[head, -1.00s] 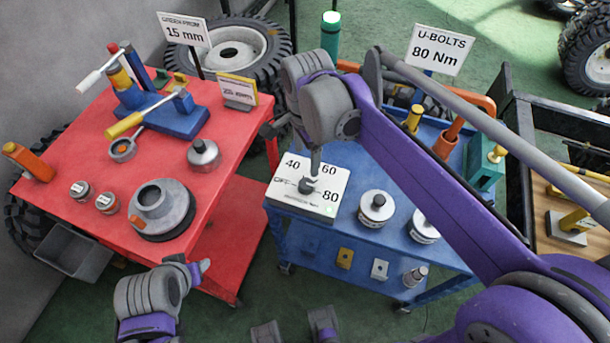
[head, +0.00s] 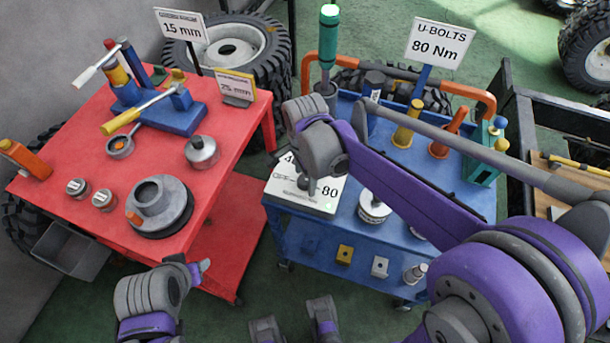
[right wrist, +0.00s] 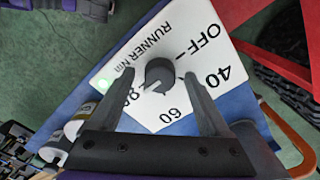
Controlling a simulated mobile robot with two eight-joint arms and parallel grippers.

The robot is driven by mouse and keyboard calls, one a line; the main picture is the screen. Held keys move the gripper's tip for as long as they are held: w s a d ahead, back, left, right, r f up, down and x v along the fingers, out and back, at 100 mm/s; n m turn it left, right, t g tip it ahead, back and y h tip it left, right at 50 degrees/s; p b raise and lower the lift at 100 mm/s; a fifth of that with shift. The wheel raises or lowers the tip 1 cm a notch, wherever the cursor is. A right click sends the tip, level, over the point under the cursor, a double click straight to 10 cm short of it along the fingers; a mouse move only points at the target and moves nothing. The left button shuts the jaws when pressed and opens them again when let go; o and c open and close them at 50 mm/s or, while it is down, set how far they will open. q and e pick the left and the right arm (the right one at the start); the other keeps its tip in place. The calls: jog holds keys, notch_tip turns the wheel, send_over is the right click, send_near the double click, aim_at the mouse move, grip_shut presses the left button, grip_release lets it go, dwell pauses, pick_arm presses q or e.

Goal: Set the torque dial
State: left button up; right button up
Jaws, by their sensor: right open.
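The torque dial box (head: 290,201) is a white plate on the blue cart's near left corner, marked OFF, 40, 60 and 80. Its dark round knob (right wrist: 160,75) shows in the right wrist view, with a pale mark toward the 80 side. My right gripper (right wrist: 160,78) is open, its fingertips on either side of the knob with visible gaps. In the head view my right gripper (head: 307,170) and wrist hide the 60 and most of the 40. A green light (right wrist: 103,83) glows on the plate. My left arm is at the lower left; its jaw state is unclear.
A green-handled tool (head: 328,45) rises behind my right wrist. A red table (head: 90,150) with tools and parts stands left. Cylindrical parts (head: 374,207) sit right of the dial.

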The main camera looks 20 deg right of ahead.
grip_shut()
dwell(0.3)
